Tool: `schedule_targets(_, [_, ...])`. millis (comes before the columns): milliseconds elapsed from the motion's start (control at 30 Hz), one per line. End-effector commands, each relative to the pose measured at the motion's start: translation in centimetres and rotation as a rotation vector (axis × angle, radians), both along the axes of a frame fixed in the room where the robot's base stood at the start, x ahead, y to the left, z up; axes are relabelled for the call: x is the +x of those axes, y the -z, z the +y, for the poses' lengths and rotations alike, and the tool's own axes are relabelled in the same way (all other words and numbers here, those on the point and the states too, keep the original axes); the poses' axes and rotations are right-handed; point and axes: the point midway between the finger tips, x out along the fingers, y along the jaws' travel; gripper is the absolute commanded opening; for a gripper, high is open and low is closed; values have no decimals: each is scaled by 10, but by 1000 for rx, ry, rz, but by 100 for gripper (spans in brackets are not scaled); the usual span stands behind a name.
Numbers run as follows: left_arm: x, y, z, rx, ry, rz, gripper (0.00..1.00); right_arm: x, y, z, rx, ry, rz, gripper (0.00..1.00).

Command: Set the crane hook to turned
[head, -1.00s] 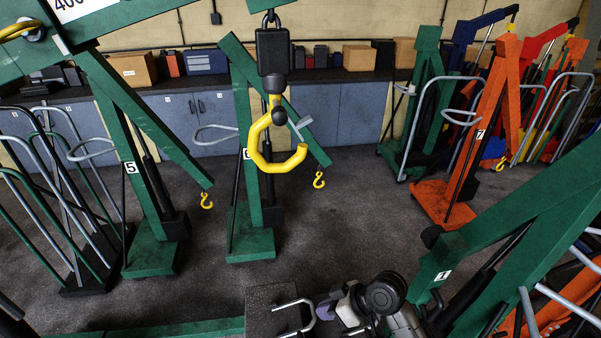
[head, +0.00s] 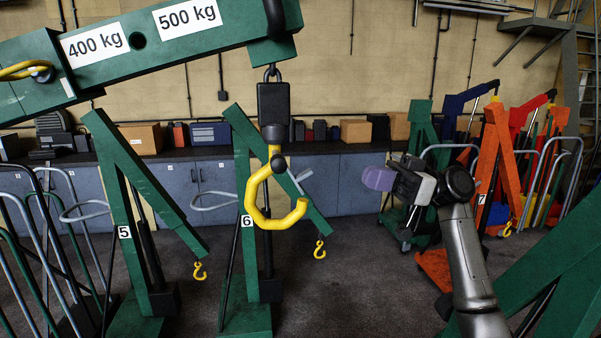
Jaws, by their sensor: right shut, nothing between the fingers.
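The large yellow crane hook (head: 252,205) hangs from a black block (head: 273,106) under the green crane boom (head: 130,50), near the middle of the head view. Its open side faces up and right. My right gripper (head: 372,178), with pale purple fingertips, is raised to the right of the hook and points left towards it. It is shut and empty, with a clear gap to the hook. My left gripper is out of view.
Green cranes with small yellow hooks stand behind, numbered 5 (head: 146,190) and 6 (head: 243,160). An orange crane (head: 497,150) and metal trolley handles stand at right. A green beam (head: 560,270) fills the lower right. Cabinets (head: 340,184) line the wall.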

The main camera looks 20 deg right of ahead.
Motion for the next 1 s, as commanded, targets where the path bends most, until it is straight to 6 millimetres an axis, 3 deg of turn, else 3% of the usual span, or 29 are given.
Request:
schedule_targets(300, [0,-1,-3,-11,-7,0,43,0,0,1,-1,1,1,0])
schedule_targets(467, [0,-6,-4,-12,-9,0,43,3,-4,12,-1,0,2,0])
schedule_targets(1000, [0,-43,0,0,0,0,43,21,-24,103,-3,0,3,0])
